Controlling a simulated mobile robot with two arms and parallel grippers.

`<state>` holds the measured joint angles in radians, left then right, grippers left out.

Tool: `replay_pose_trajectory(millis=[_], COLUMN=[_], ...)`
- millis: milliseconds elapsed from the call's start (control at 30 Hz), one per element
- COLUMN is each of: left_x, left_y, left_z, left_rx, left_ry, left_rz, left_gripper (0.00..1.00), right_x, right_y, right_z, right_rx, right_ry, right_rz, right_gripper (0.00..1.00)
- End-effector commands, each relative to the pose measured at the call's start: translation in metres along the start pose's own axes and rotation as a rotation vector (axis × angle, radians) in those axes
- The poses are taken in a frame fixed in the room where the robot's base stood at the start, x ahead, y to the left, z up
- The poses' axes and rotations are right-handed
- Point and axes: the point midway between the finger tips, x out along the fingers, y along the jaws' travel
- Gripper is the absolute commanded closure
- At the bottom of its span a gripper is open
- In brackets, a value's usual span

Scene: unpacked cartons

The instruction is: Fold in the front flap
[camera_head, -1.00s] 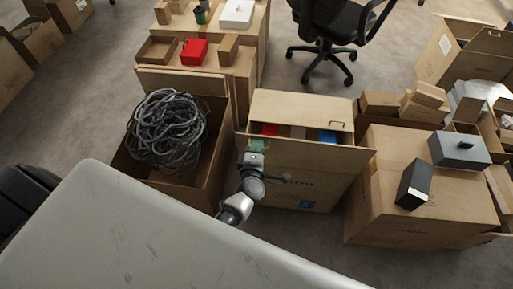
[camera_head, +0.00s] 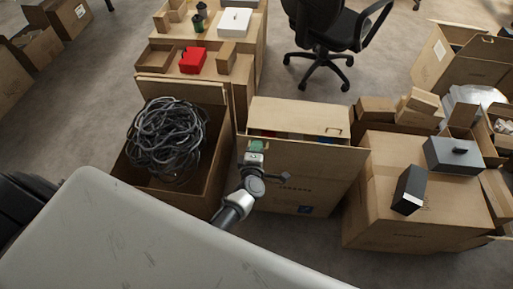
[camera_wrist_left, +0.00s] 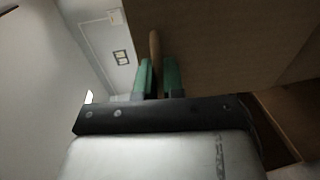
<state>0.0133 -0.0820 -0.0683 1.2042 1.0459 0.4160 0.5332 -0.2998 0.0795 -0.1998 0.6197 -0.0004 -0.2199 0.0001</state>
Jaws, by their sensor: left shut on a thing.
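The open carton (camera_head: 300,195) stands in the middle of the head view. Its front flap (camera_head: 320,160) stands up along the near side, sticking out past the carton on the right. My left gripper (camera_head: 256,147) is at the left end of the flap's upper edge. In the left wrist view, its two green fingers (camera_wrist_left: 159,80) are shut on the flap's edge (camera_wrist_left: 155,50), one on each side. A brown cardboard face (camera_wrist_left: 220,45) fills the right of that view. My right gripper is not in view.
The carton's far panel (camera_head: 300,113) with a hand slot stands behind the narrow opening, where coloured contents barely show. A carton of coiled cable (camera_head: 165,140) is close on the left. A closed carton (camera_head: 400,220) with dark boxes on top stands on the right.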

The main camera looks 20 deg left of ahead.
Motion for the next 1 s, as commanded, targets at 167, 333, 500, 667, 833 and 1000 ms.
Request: replay_pose_trajectory(millis=[167,333,500,667,833,1000], left_x=[0.0,0.0,-0.002,-0.018,-0.053,-0.084], left_y=[0.0,0.0,0.0,0.0,0.0,0.0], left_z=[0.0,0.0,0.0,0.0,0.001,0.0], left_rx=[0.0,0.0,0.0,0.0,-0.001,-0.001], left_ry=[-0.001,-0.001,0.0,-0.001,-0.001,0.0], left_rz=[-0.001,-0.001,-0.001,-0.002,-0.004,-0.003], left_gripper=[1.0,0.83,0.83,0.83,0.83,0.83], right_x=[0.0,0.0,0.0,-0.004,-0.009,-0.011], right_y=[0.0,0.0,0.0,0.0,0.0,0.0], right_z=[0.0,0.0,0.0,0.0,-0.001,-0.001], right_rx=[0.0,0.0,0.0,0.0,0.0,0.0], right_ry=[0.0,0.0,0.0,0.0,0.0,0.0], right_rz=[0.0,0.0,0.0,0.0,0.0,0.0], right_gripper=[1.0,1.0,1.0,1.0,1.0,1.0])
